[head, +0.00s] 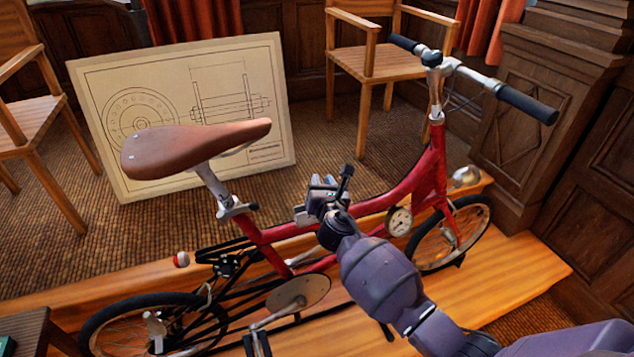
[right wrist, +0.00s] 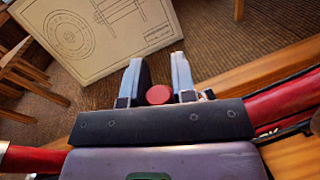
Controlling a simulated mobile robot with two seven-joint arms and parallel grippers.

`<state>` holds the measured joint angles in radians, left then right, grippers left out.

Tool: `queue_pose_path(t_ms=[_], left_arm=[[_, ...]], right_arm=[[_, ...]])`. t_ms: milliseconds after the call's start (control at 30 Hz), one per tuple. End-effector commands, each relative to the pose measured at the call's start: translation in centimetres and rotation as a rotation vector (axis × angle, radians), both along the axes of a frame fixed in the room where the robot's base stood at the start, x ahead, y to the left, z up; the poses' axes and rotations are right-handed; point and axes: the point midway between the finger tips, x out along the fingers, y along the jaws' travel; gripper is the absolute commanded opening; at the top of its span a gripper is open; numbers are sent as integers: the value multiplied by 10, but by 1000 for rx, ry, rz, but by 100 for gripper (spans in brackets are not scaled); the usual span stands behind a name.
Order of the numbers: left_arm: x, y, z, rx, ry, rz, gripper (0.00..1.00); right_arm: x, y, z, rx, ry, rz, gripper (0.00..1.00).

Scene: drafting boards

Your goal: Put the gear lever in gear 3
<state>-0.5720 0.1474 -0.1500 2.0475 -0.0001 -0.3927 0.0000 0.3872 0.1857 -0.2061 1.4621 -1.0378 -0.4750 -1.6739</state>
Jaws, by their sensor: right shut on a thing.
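A red bicycle (head: 419,183) stands side-on with its handlebar at the right. My right gripper (head: 322,188) is over the middle of its red frame. In the right wrist view, a round red knob (right wrist: 158,95) sits between the two fingers of the right gripper (right wrist: 159,84), which is shut on it. I take this knob to be the top of the gear lever; its shaft is hidden. In the head view my gripper hides the knob, so the lever's gear position cannot be read. My left gripper is not in view.
A round white dial (head: 399,221) sits on the bicycle to the right of my gripper; its marks are too small to read. A brown saddle (head: 190,147) rises to the left. A drawing board (head: 110,90) and a wooden chair (head: 372,63) stand behind.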

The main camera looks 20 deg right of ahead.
Motion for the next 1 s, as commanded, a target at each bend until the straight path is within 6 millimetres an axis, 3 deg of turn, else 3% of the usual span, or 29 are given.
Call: queue_pose_path(t_ms=[300, 667, 700, 800, 867, 1000], left_arm=[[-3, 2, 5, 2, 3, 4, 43], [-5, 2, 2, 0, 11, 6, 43], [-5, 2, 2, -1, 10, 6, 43], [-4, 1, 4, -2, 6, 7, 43], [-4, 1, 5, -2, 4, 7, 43], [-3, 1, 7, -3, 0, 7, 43]], right_arm=[[1, -23, -8, 254, 9, -1, 0], [1, -25, -11, 279, 10, -1, 0], [1, -25, -11, 279, 10, -1, 28], [1, -25, -10, 278, 11, -1, 43], [1, -25, -10, 278, 11, -1, 51], [1, -24, -10, 278, 10, -1, 51]])
